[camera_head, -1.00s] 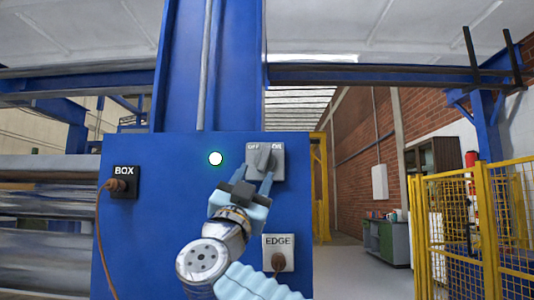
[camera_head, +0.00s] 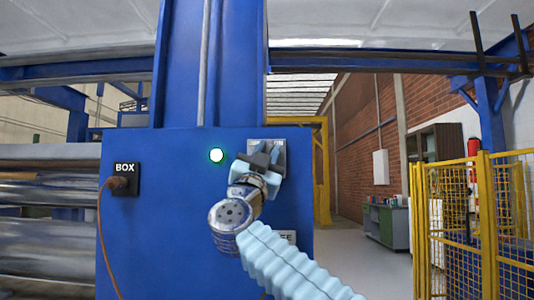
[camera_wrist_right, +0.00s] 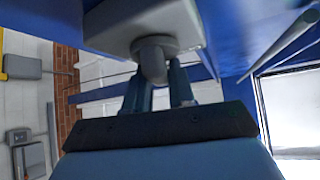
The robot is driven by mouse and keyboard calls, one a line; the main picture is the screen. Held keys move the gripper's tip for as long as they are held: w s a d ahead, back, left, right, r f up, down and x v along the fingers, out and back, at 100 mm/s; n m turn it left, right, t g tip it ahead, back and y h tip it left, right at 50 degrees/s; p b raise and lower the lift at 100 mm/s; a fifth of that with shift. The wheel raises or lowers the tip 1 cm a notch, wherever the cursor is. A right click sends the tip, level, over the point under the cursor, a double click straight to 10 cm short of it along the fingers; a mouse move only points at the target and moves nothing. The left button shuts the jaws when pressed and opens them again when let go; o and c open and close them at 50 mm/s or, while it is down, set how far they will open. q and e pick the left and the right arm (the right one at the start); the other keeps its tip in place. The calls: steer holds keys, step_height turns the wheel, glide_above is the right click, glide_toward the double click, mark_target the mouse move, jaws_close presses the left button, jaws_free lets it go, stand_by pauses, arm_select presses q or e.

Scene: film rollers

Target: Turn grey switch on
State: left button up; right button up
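The grey switch (camera_head: 280,147) is a square plate with a rotary knob, on the blue panel's upper right. My right gripper (camera_head: 266,151) is in front of it and covers most of the plate and its label. In the right wrist view the switch's grey knob (camera_wrist_right: 153,50) sticks out toward my right gripper (camera_wrist_right: 158,78). The two fingers are apart, one on each side of the knob's lower part. I cannot tell whether they touch it. The knob's angle is hard to read. My left gripper is not in view.
A round light (camera_head: 217,155) glows white-green left of the switch. A BOX socket (camera_head: 125,179) with a brown cable is at the panel's left. The EDGE socket (camera_head: 289,237) is mostly hidden behind my right arm. A yellow fence (camera_head: 470,215) stands at the right.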

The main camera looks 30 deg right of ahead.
jaws_close()
steer(key=m+g+p, duration=0.1)
steer(key=m+g, duration=0.1)
steer(key=m+g+h+p, duration=0.1)
steer(key=m+g, duration=0.1)
steer(key=m+g+p, duration=0.1)
steer(key=m, duration=0.2)
steer(key=shift+r+g+h+p, duration=0.3)
steer(key=shift+g+h+p, duration=0.1)
steer(key=shift+s+d+f+m+g+p, duration=0.1)
steer(key=shift+f+m+g+p, duration=0.05)
steer(key=shift+m+g, duration=0.35)
steer(key=shift+d+f+m+g+p, duration=0.1)
steer(key=shift+f+m+g+p, duration=0.05)
steer(key=shift+m+g, duration=0.3)
steer(key=shift+f, duration=0.1)
steer(key=o, duration=0.5)
jaws_free()
steer(key=shift+o, duration=0.2)
steer(key=b+v, duration=0.4)
steer(key=v, duration=1)
steer(key=shift+b, duration=0.3)
